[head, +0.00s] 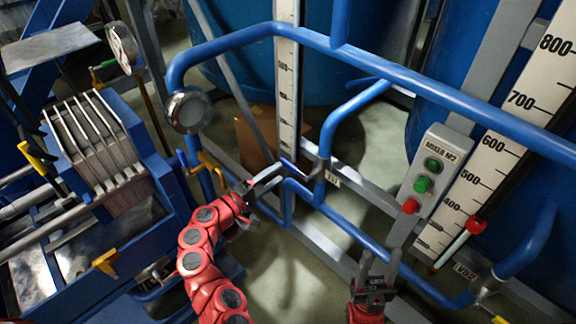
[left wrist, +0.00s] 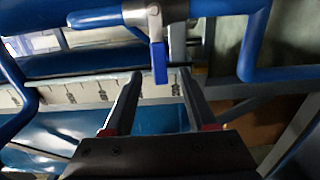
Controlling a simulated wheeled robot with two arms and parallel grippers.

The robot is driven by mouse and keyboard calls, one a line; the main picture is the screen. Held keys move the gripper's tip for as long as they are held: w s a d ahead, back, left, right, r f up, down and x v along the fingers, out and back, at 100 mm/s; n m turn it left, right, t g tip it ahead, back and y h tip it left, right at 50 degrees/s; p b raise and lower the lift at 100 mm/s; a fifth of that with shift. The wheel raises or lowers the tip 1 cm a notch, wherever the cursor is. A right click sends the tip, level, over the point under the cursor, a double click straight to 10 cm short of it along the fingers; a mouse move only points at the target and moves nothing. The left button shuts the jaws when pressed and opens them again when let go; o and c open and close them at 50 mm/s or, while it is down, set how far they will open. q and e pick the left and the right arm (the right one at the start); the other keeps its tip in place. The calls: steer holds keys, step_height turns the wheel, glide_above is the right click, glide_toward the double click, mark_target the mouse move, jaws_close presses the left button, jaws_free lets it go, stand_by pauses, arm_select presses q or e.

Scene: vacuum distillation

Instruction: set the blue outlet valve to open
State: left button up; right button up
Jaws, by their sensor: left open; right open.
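The blue valve lever (left wrist: 159,62) hangs from a metal valve body (left wrist: 153,14) on a blue pipe in the left wrist view. In the head view the valve is beside the V.1 label (head: 332,181), with its lever (head: 289,164) partly hidden by the fingertips. My left gripper (head: 275,177) is open and reaches up to the lever. In the left wrist view the lever lies between the two fingertip lines, with a gap on each side. I cannot tell how far it reaches between the fingers. My right gripper (head: 379,262) is open and empty at the bottom.
A blue pipe (head: 350,57) crosses above, and lower pipes (head: 345,220) run beside both grippers. A mixer control box (head: 428,180) stands at right. A plate press (head: 95,140) stands far left.

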mark_target(287, 167)
arm_select(q)
steer(key=x, duration=0.5)
steer(key=shift+w+d+b, duration=0.25)
steer(key=shift+w+b, duration=0.05)
steer(key=shift+w, duration=0.05)
steer(key=shift+c, duration=0.3)
jaws_close()
stand_by(0.9)
